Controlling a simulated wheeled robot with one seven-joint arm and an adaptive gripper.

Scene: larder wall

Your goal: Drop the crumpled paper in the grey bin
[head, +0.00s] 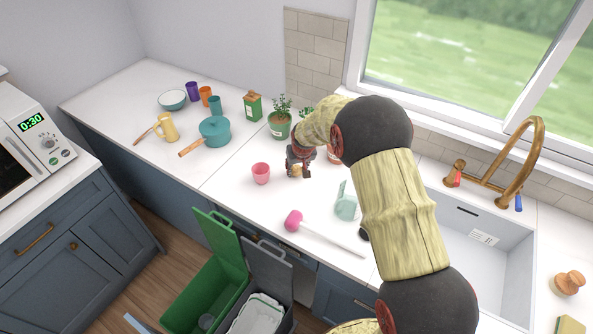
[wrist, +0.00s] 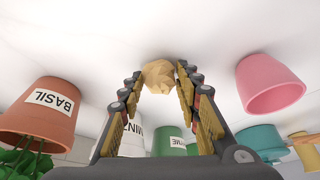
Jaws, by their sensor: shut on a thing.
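The crumpled paper (wrist: 158,73) is a small tan ball between my fingertips in the wrist view. My gripper (head: 300,170) is shut on it, low over the white counter; I cannot tell whether the paper still touches the counter. In the head view the paper is mostly hidden by the fingers. The grey bin (head: 270,267) stands at the bottom, below the counter's front edge, with its lid up and a white liner showing inside. My gripper is up and to the right of the bin in the picture.
A pink cup (head: 261,173) stands just left of my gripper. Potted herbs (head: 280,124) stand behind.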

